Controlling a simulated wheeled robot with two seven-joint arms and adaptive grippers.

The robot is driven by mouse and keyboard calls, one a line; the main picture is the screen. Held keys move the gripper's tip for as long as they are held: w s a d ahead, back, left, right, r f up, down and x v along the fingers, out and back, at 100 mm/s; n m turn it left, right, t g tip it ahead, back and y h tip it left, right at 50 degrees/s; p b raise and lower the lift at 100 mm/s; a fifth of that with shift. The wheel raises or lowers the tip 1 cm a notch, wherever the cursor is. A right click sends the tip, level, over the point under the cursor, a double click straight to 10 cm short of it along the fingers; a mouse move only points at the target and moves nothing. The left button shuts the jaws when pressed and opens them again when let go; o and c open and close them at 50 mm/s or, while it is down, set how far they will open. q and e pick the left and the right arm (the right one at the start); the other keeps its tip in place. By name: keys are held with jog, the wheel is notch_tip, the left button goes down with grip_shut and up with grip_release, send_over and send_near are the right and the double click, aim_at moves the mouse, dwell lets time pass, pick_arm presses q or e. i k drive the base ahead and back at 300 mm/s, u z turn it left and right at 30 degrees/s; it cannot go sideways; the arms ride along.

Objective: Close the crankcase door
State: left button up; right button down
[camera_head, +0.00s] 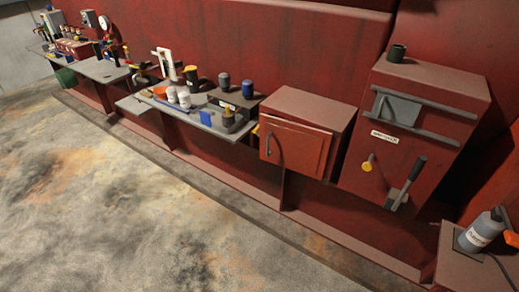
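A red box (305,107) on the wall row has a red front door (297,149) with a dark curved handle on its left side. The door looks flush or nearly flush with the box; I cannot tell whether a small gap is open. To its right, a taller red cabinet (433,88) carries a small white label (385,137), too small to read, a grey bar, a yellow knob (368,163) and a grey lever (408,184). I cannot tell for certain which of these is the crankcase door. Neither of my grippers is in view.
Left of the box, a grey shelf (137,106) holds cups, bottles and tools. A further shelf (104,71) stands at the back left. The stained floor (130,200) in front is clear.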

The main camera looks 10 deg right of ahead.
aim_at(303, 149)
jog(key=u, duration=0.4)
jog(key=i, duration=0.7)
jog(key=u, duration=0.3)
